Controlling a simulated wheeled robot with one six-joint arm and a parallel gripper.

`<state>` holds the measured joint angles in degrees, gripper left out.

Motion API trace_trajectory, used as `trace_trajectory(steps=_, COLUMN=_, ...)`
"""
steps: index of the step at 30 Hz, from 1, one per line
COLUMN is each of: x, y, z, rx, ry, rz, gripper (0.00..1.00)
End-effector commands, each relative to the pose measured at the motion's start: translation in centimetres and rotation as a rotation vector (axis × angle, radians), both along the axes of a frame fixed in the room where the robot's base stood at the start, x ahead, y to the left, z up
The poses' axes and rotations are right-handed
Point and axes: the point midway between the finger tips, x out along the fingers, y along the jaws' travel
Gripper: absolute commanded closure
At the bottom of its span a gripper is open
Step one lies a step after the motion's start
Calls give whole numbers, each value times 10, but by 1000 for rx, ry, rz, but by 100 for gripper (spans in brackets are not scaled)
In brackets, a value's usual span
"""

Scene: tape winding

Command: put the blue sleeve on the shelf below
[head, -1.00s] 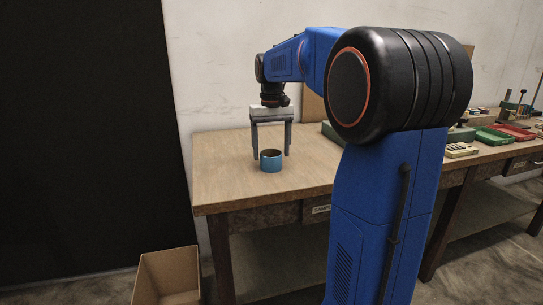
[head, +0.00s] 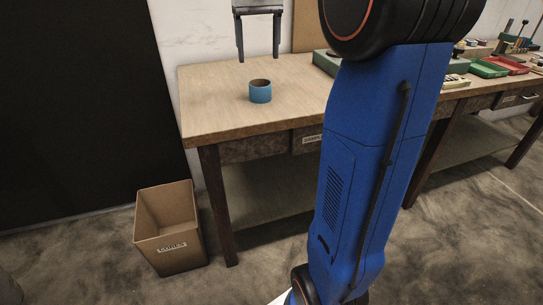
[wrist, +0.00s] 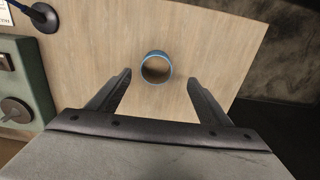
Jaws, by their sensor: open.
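The blue sleeve (head: 260,91) is a short hollow ring standing upright on the wooden table top, near its left end. It also shows from above in the wrist view (wrist: 156,68), with its brown inside visible. My gripper (head: 259,60) is open and empty above the table, raised clear of the sleeve. In the wrist view the sleeve lies beyond and between the two fingertips (wrist: 158,77), touching neither. The lower shelf (head: 262,190) runs under the table, below the drawers; my blue arm hides part of it.
A cardboard box (head: 172,237) labelled CORES stands on the floor left of the table. A green machine base (wrist: 28,80) is on the table at left in the wrist view. Red and green trays (head: 505,64) are at the table's right. The table around the sleeve is clear.

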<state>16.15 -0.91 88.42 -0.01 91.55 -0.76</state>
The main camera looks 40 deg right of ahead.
Motion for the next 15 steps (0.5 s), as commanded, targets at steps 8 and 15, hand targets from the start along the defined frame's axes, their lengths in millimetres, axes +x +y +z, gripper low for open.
trace_trajectory(steps=8, x=-69, y=52, z=-27, rx=-23, ry=-91, rz=66, gripper=28)
trace_trajectory(steps=15, x=-134, y=90, z=-69, rx=-39, ry=-179, rz=126, gripper=28)
